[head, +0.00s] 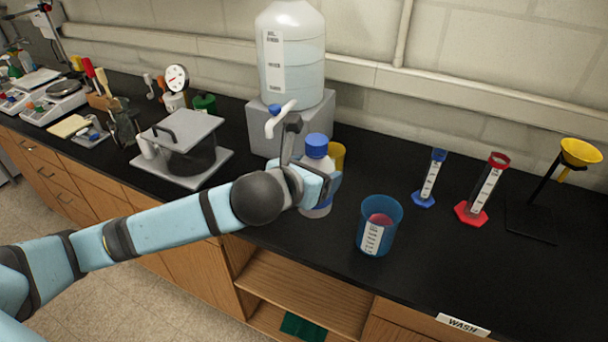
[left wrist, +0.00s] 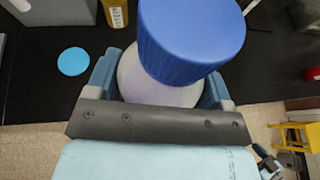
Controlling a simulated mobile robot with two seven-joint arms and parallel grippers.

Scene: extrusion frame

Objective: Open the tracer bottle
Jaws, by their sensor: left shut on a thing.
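The bottle (head: 317,168) has a pale body and a blue screw cap (head: 316,146). It stands upright in front of the grey block under the large carboy. My left gripper (head: 318,188) is shut on the bottle's body, below the cap. In the left wrist view the blue cap (left wrist: 190,38) fills the upper middle and looks seated on the bottle. The bottle's whitish shoulder (left wrist: 150,88) shows between the fingers of my left gripper (left wrist: 160,84). I cannot tell whether the bottle's base touches the counter. My right gripper is not in view.
A blue beaker (head: 379,226) stands right of the bottle. A blue cylinder (head: 429,180), a red cylinder (head: 483,190) and a yellow funnel on a stand (head: 581,152) are farther right. The carboy (head: 291,50) with its spigot is behind. A light blue disc (left wrist: 73,61) lies on the counter.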

